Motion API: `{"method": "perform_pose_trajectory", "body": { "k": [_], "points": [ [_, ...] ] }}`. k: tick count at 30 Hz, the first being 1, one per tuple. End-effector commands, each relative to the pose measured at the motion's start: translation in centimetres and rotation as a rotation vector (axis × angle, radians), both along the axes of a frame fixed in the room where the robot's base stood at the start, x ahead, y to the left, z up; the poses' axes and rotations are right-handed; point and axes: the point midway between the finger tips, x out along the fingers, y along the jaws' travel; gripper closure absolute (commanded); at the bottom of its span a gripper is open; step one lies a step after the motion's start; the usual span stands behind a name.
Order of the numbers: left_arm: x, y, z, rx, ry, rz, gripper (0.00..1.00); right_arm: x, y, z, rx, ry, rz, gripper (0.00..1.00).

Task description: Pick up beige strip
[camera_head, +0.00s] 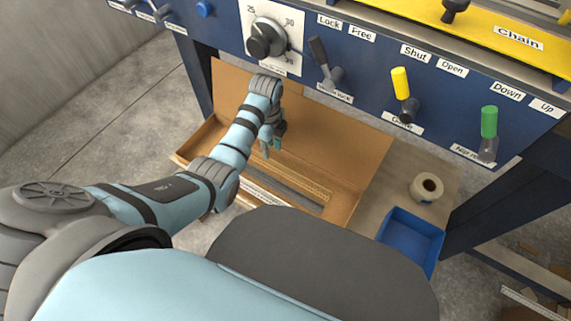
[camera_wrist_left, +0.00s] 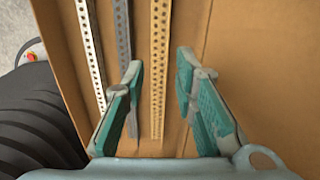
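The beige strip (camera_head: 308,183) lies lengthwise in an open cardboard box (camera_head: 345,203), beside a grey strip (camera_head: 292,185) and a white strip (camera_head: 262,190). My left gripper (camera_head: 271,147) reaches into the box near the far end of the strips. In the left wrist view, the left gripper (camera_wrist_left: 161,66) is open and empty. Its teal finger pads stand on either side of the perforated beige strip (camera_wrist_left: 160,35), with the grey strip (camera_wrist_left: 122,35) by the left finger and the white strip (camera_wrist_left: 90,45) farther left. I cannot tell the fingertips' height above the strips. My right gripper is out of view.
A blue control panel (camera_head: 370,62) with several levers and a dial overhangs the box. Right of the box, a tape roll (camera_head: 426,187) and a blue bin (camera_head: 396,242) sit on a surface. The box walls stand close around the left gripper.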

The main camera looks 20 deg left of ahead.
Motion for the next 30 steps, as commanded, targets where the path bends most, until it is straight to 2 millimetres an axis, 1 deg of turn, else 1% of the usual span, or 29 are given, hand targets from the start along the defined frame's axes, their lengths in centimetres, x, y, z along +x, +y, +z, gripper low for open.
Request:
{"method": "perform_pose_trajectory", "body": {
  "k": [1,3,7,10,13,15,20,25,30],
  "points": [
    [0.2,-0.7,-0.4,-0.011,0.002,-0.021,0.74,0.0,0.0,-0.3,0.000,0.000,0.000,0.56],
    [0.2,-1.0,-1.4,-0.016,0.003,-0.033,0.74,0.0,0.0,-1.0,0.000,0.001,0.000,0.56],
    [0.3,-0.9,-3.5,-0.015,0.003,-0.031,0.74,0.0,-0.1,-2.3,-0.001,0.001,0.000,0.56],
    [0.7,-0.8,-5.7,-0.014,0.003,-0.031,0.74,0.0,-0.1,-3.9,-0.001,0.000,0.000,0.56],
    [0.6,-0.9,-7.2,-0.014,0.003,-0.032,0.74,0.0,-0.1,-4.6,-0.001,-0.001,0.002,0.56],
    [0.7,-0.9,-7.5,-0.014,0.001,-0.032,0.74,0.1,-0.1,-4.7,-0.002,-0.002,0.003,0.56],
    [0.7,-0.9,-7.2,-0.014,0.000,-0.031,0.74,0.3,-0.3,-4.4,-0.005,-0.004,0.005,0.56],
    [0.7,-0.9,-7.2,-0.014,0.001,-0.031,1.00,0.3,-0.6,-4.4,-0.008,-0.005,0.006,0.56],
    [0.6,-0.8,-7.2,-0.013,0.001,-0.031,1.00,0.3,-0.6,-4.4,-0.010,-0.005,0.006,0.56]
  ]
}}
